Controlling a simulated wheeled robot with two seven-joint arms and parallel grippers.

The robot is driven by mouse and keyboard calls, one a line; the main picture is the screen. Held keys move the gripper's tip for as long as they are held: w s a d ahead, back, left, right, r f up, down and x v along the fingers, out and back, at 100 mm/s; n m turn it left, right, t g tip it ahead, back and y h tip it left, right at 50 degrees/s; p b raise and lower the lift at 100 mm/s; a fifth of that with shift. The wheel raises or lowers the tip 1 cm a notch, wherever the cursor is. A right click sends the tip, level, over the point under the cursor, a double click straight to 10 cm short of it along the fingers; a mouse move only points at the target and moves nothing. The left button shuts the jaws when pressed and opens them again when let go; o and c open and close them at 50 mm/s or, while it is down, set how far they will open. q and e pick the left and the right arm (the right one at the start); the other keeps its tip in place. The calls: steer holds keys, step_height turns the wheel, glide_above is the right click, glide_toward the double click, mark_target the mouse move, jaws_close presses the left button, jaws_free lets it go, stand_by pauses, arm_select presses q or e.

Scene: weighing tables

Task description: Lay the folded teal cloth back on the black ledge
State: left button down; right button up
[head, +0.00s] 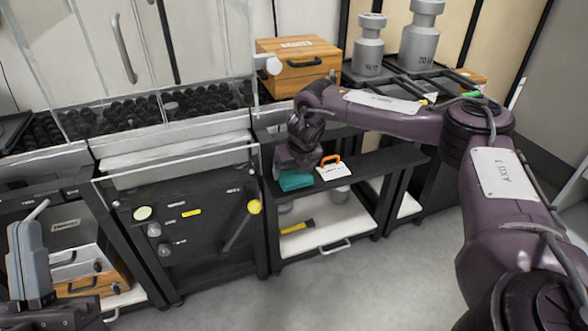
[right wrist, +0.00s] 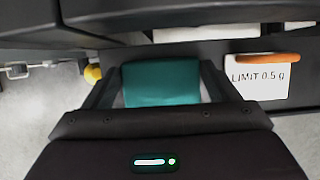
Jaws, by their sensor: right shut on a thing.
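The folded teal cloth (head: 294,182) is held by my right gripper (head: 296,170), at the left part of the black ledge (head: 375,161). In the right wrist view the cloth (right wrist: 162,84) lies between the two fingers, with the dark ledge (right wrist: 215,50) just beyond it. I cannot tell whether the cloth touches the ledge. My left gripper (head: 28,260) is at the lower left of the head view, away from the cloth; its jaw opening is not clear.
A white card with an orange clip (head: 333,171) stands right of the cloth; its label reads "LIMIT 0.5 g" in the right wrist view (right wrist: 256,80). A wooden box (head: 297,62) and grey weights (head: 368,48) are behind. A white shelf (head: 320,236) lies below the ledge.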

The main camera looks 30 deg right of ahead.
mark_target(297, 178)
steer(key=o, duration=0.8)
steer(key=shift+r, duration=0.1)
steer(key=p+v, duration=0.2)
steer(key=v, duration=0.4)
arm_select(q)
step_height(297, 178, down, 25)
steer(key=w+d+g+y+p, duration=0.1)
steer(key=g+y, duration=0.4)
steer(key=g, duration=0.7)
steer(key=shift+w+d+r+g+y, duration=0.15)
steer(key=shift+w+d+g+y, duration=0.2)
steer(key=shift+d, duration=0.45)
arm_select(e)
steer(key=v, duration=0.6)
